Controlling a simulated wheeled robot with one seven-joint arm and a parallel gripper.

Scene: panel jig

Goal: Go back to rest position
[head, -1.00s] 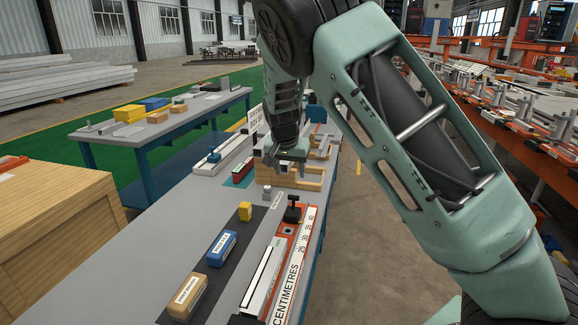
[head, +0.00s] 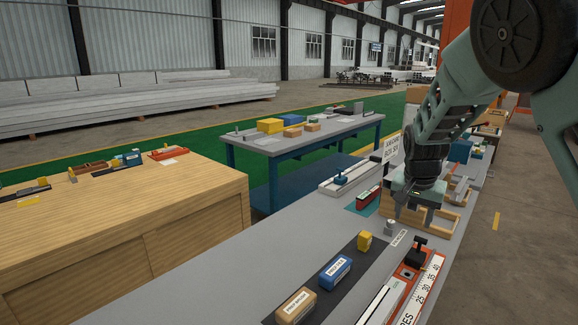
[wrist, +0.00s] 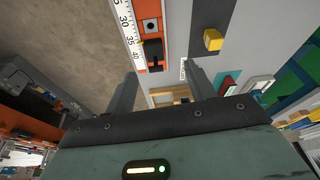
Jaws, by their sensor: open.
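My gripper (head: 418,211) hangs over the grey workbench (head: 262,256) near the wooden jig frame (head: 458,215) in the head view. In the wrist view my gripper (wrist: 160,80) shows two dark fingers spread apart with nothing between them. Below it lie an orange rule fixture (wrist: 152,48) with a black knob and a small yellow block (wrist: 213,40). In the head view the yellow block (head: 364,241), a blue block (head: 335,271) and a tan block (head: 296,306) stand on a dark strip.
A wooden cabinet (head: 120,230) with small tools on top stands at the left. A second table (head: 300,142) with yellow and blue boxes is behind. A small grey metal piece (head: 390,228) stands near the frame. Open floor lies right of the workbench.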

